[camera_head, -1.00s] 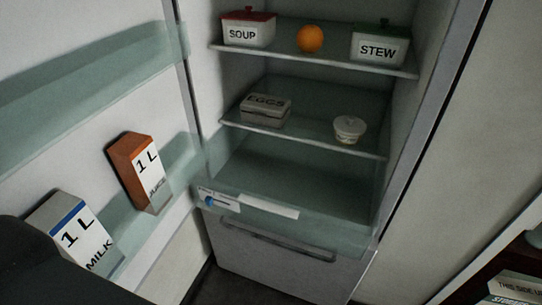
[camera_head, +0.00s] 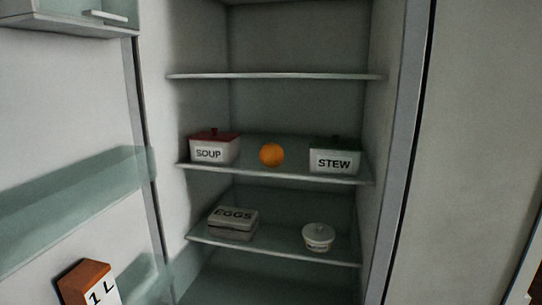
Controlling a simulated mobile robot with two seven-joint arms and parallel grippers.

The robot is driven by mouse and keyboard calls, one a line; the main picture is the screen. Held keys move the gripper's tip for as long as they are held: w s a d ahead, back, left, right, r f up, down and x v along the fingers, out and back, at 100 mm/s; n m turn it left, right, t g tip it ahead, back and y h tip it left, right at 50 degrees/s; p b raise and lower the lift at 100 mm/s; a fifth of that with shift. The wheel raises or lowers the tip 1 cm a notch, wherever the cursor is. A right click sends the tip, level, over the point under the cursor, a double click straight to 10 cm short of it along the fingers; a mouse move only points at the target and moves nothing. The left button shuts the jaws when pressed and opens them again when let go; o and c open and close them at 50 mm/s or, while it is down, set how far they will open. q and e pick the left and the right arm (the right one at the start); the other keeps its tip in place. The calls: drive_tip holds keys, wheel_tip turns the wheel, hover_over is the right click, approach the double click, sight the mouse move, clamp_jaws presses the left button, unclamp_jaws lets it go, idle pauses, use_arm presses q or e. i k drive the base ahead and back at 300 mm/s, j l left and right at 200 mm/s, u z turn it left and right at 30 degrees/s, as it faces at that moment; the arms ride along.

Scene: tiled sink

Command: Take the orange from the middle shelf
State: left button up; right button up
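The orange (camera_head: 272,155) sits on a glass shelf (camera_head: 270,173) inside the open fridge. It stands between a white soup container with a red lid (camera_head: 213,149) on its left and a white stew container with a dark green lid (camera_head: 335,158) on its right, with a gap on both sides. Neither of my grippers shows in the head view.
An empty shelf (camera_head: 275,76) is above the orange. The shelf below holds an egg box (camera_head: 233,222) and a small lidded white tub (camera_head: 318,237). The open door at the left has bins, one with an orange-brown 1 L carton (camera_head: 88,284).

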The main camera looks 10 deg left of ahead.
sight(272, 155)
drive_tip(key=i+l, duration=0.1)
drive_tip(key=l, duration=0.65)
drive_tip(key=l+u, duration=0.1)
drive_tip(key=l, duration=0.7)
drive_tip(key=i, duration=0.05)
